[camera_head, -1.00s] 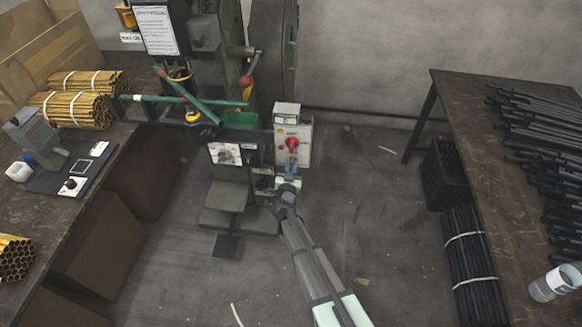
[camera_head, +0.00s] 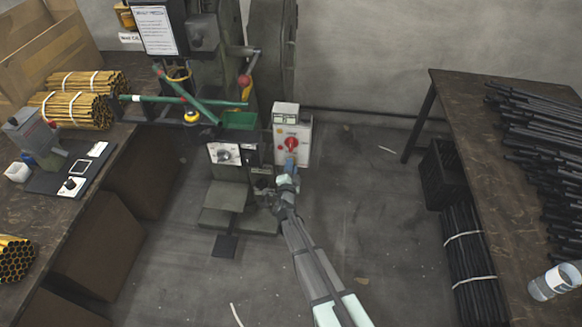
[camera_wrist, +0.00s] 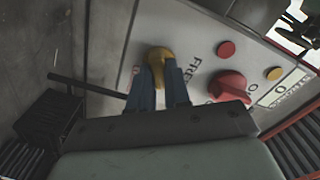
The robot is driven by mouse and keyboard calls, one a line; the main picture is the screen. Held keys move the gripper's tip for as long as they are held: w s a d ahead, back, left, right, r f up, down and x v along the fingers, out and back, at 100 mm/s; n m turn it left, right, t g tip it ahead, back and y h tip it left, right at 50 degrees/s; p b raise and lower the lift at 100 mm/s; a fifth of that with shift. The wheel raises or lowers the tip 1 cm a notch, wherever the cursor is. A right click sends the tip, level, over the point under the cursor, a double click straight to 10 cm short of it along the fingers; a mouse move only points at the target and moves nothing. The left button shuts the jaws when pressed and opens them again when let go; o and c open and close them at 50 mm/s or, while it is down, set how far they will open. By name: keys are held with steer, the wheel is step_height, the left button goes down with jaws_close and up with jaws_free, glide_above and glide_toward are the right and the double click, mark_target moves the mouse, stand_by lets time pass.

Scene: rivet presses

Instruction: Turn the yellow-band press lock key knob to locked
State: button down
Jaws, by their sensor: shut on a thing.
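In the wrist view the yellow knob (camera_wrist: 159,58) sits on a pale control panel (camera_wrist: 205,32). My gripper's two blue fingers (camera_wrist: 161,88) are on either side of it, shut on it. Part of the knob is hidden between the fingers. The lettering beside it reads "FREE", partly covered by the right finger. In the head view my gripper (camera_head: 290,168) reaches the lower part of the control box (camera_head: 305,135), just below a red knob (camera_head: 291,144). The yellow knob is hidden there behind my gripper.
A larger red knob (camera_wrist: 230,88) stands close right of my fingers, with a red button (camera_wrist: 226,48) beyond. The press (camera_head: 230,185) stands left of the box. A bench with black rods (camera_head: 540,150) is at right. The floor between is mostly clear.

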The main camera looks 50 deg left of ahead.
steer(key=m, duration=0.6)
steer(key=shift+f, duration=0.1)
steer(key=shift+m, duration=0.3)
stand_by(0.3)
steer(key=c, duration=1.1)
jaws_free()
steer(key=v, duration=1.3)
steer(key=shift+s+d, duration=0.25)
steer(key=shift+d, duration=0.05)
